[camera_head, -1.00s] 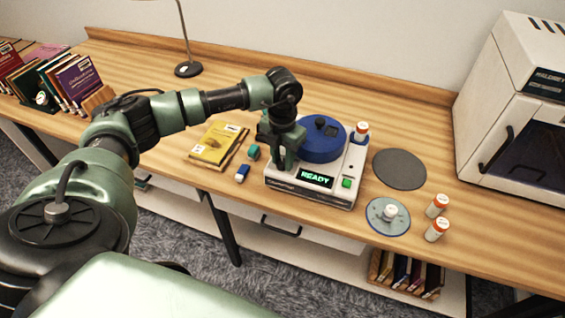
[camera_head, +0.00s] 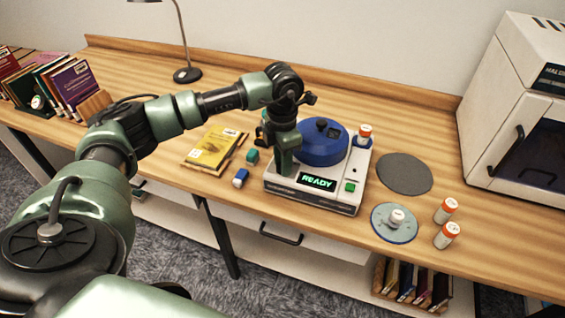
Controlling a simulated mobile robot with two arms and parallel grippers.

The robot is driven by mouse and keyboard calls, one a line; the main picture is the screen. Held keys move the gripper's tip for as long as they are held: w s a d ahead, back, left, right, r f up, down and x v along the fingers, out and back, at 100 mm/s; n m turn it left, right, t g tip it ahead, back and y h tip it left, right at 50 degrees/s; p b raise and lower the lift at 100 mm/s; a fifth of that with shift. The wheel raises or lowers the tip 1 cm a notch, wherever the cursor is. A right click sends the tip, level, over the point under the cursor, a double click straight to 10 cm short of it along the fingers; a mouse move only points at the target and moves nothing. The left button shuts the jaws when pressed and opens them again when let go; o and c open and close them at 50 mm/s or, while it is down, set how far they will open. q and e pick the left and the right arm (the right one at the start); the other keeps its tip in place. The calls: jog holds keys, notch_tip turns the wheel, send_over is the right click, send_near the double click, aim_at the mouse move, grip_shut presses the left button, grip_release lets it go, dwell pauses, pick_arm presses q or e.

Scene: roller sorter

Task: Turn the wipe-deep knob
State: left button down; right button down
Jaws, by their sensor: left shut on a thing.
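A white machine (camera_head: 312,203) with a blue round lid (camera_head: 323,147) stands on the desk. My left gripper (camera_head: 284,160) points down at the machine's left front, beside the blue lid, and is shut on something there. The fingers and arm hide what it holds, so I cannot make out the wipe-deep knob. My right gripper is not in view.
An orange-capped bottle (camera_head: 364,135) stands at the machine's back right. A yellow book (camera_head: 215,148) and small blocks (camera_head: 240,178) lie left. A white cabinet (camera_head: 515,120) bounds the right.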

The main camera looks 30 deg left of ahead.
pick_arm(q)
jog(key=shift+w+r, duration=0.1)
jog(key=shift+r, duration=0.05)
jog(key=c, duration=1.1)
grip_release()
jog(key=shift+o, duration=0.2)
jog(key=shift+r, duration=0.45)
notch_tip(320, 180, up, 7)
jog(key=shift+f+b, duration=0.1)
jog(key=shift+b, duration=0.8)
